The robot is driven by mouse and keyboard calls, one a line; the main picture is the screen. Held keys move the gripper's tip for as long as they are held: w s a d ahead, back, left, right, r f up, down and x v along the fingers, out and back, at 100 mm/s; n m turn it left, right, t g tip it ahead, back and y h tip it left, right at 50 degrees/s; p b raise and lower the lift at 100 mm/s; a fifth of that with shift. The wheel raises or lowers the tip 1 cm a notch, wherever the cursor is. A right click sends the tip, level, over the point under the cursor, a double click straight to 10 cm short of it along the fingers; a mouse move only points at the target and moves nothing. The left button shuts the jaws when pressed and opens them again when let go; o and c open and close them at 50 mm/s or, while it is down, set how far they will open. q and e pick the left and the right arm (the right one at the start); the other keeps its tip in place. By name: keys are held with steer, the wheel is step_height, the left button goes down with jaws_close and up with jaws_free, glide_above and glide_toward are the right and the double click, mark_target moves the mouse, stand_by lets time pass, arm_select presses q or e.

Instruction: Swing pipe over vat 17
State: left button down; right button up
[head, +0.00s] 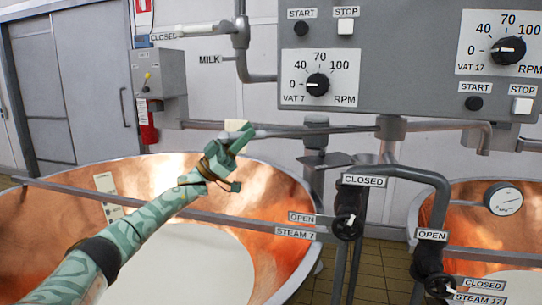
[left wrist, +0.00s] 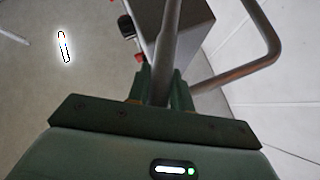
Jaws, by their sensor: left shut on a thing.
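The metal pipe (head: 300,132) runs level from a joint (head: 391,128) below the control panel leftward, out over the left copper vat. A shorter length with a down-turned end (head: 484,140) reaches from the joint to the right, toward vat 17 (head: 466,215), the right copper vat, which is only partly in view. My left gripper (head: 229,143) is shut on the pipe near its left end, above the left vat. In the left wrist view, the pipe (left wrist: 168,45) passes between the fingers (left wrist: 163,88). My right gripper is not in view.
The left copper vat (head: 285,200) has a metal bar across it. Black steam pipes with valves (head: 348,225) stand between the vats. The control panel (head: 405,75) hangs above the pipe. A grey wall box (head: 160,73) and door (head: 100,90) are behind.

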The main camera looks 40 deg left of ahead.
arm_select(q)
steer(key=shift+w+a+f, duration=0.3)
steer(key=shift+a+f, duration=0.05)
steer(key=shift+a, duration=0.05)
steer(key=shift+r+b, duration=0.15)
steer(key=shift+b, duration=0.15)
steer(key=shift+s+a+r, duration=0.1)
steer(key=shift+a+r, duration=0.05)
steer(key=shift+r, duration=0.2)
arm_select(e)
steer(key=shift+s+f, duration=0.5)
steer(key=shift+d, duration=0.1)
arm_select(q)
steer(key=c, duration=1.3)
jaws_free()
steer(key=shift+o, duration=0.2)
steer(key=w+b+v, duration=0.1)
steer(key=b+v, duration=0.1)
steer(key=v, duration=1.4)
steer(key=shift+a+f, duration=0.3)
steer(key=shift+f, duration=0.1)
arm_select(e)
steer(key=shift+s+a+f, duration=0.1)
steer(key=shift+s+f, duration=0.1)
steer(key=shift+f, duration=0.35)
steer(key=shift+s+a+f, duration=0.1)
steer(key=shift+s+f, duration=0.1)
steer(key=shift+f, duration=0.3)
